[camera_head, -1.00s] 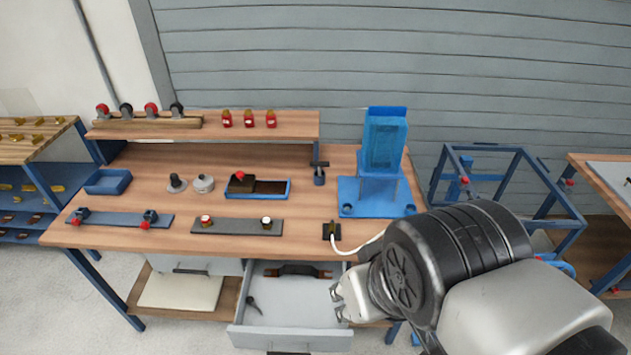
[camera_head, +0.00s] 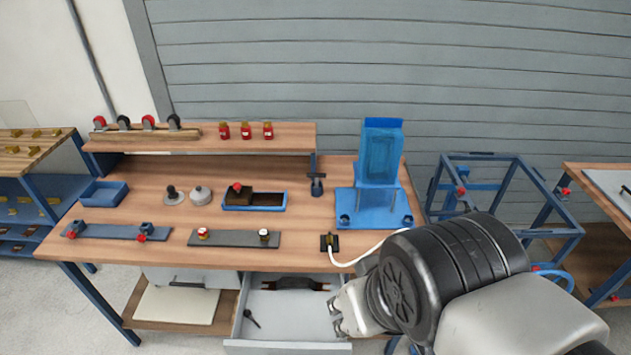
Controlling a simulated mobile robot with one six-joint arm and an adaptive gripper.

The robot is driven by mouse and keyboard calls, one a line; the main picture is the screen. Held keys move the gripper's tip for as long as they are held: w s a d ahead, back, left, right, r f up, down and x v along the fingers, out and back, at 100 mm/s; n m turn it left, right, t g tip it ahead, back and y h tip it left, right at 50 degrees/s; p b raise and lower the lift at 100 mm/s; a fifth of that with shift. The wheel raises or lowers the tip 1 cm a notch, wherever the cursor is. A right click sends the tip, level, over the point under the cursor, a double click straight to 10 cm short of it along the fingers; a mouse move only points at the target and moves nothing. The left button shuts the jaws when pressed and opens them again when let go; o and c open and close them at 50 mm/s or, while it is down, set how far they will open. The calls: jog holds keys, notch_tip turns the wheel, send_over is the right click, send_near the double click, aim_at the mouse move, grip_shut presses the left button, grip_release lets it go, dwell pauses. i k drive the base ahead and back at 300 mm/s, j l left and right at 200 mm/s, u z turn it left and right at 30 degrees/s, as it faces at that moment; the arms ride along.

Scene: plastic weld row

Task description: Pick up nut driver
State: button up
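A small dark tool (camera_head: 251,318) with a rounded end and thin shaft lies in the open grey drawer (camera_head: 285,325) under the bench. It may be the nut driver, but it is too small to be sure. An upright dark tool (camera_head: 317,185) stands on the bench left of the blue fixture, and I cannot tell its type either. My gripper (camera_head: 336,318) is at the drawer's right side, right of the small tool and apart from it. Its grey fingers look spread with nothing between them. Its height above the drawer is hard to judge.
A blue fixture (camera_head: 377,185) stands at the bench's right. A black block (camera_head: 329,242) with a white cable (camera_head: 370,251) sits at the front edge near my arm. A blue tray (camera_head: 240,208), blue bin (camera_head: 103,193) and grey strip (camera_head: 235,239) lie on the bench. A blue frame (camera_head: 505,158) stands right.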

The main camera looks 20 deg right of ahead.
aim_at(317, 175)
jog(key=i+l+u, duration=0.2)
jog(key=l, duration=0.15)
jog(key=i+l+u, duration=0.15)
jog(key=l, duration=0.15)
jog(key=i+l+u, duration=0.2)
jog(key=l, duration=0.2)
jog(key=l+u, duration=0.15)
jog(key=l, duration=0.2)
jog(key=i+l+u, duration=0.2)
jog(key=l, duration=0.2)
jog(key=k, duration=0.05)
